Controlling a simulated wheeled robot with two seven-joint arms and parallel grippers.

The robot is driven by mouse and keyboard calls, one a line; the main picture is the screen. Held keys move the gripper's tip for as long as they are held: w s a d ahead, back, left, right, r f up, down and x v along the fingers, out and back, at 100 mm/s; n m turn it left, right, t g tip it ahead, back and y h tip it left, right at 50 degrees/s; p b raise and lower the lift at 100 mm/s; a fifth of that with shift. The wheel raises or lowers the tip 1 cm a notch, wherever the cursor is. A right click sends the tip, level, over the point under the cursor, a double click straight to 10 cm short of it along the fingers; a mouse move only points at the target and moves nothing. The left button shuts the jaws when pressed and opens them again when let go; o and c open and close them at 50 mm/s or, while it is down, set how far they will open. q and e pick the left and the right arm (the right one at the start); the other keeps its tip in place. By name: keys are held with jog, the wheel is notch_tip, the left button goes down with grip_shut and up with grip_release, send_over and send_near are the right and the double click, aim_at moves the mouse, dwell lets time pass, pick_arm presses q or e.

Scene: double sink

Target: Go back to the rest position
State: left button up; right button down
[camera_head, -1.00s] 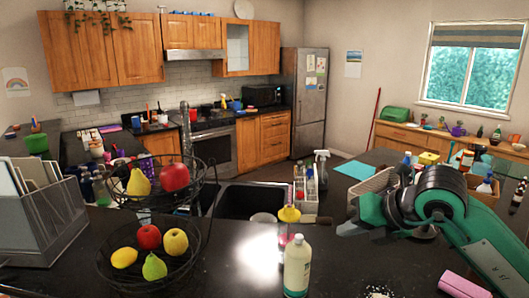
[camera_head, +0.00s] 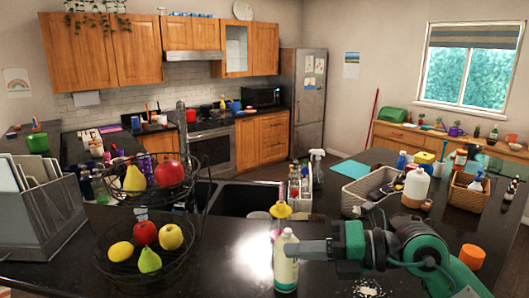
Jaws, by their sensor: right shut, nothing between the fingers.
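My right arm comes in from the lower right over the dark counter (camera_head: 235,232). Its green and black gripper (camera_head: 290,248) is shut and points left. Its grey fingers overlap the upper part of a pale bottle (camera_head: 286,272) in the picture; I cannot tell whether they touch it. The bottle stands upright on the counter. My left gripper does not show.
A black two-tier fruit basket (camera_head: 150,255) stands left of the bottle. A grey file rack (camera_head: 55,212) stands at far left. Behind the gripper are the sink (camera_head: 240,200), a wicker basket (camera_head: 352,198) and a white jug (camera_head: 415,188). An orange cap-like item (camera_head: 472,256) lies right.

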jog(key=w+d+r+m+t, duration=0.1)
jog(key=d+m+t, duration=0.2)
jog(key=m+t, duration=0.55)
jog(key=d+r+m+t, duration=0.2)
jog(key=d+m+t, duration=0.2)
jog(key=m+t, duration=0.5)
jog(key=d+f+m+g+h, duration=0.2)
jog(key=d+f+m+h, duration=0.3)
jog(key=f+m+h, duration=0.5)
jog(key=d+f+m+g+h, duration=0.2)
jog(key=d+f+m+h, duration=0.5)
jog(key=f, duration=0.4)
jog(key=s+a+f+m+g+y, duration=0.25)
jog(key=s+f+g, duration=1.15)
jog(key=s+f, duration=0.85)
notch_tip(320, 180, down, 29)
jog(key=n+b, duration=0.1)
jog(key=s+d+f+g+h+b, duration=0.1)
jog(key=s+d+f+g, duration=0.1)
jog(key=s+f, duration=1.7)
notch_tip(320, 180, down, 3)
jog(key=shift+s+d+r, duration=0.1)
jog(key=shift+s+d, duration=0.3)
jog(key=shift+d, duration=0.25)
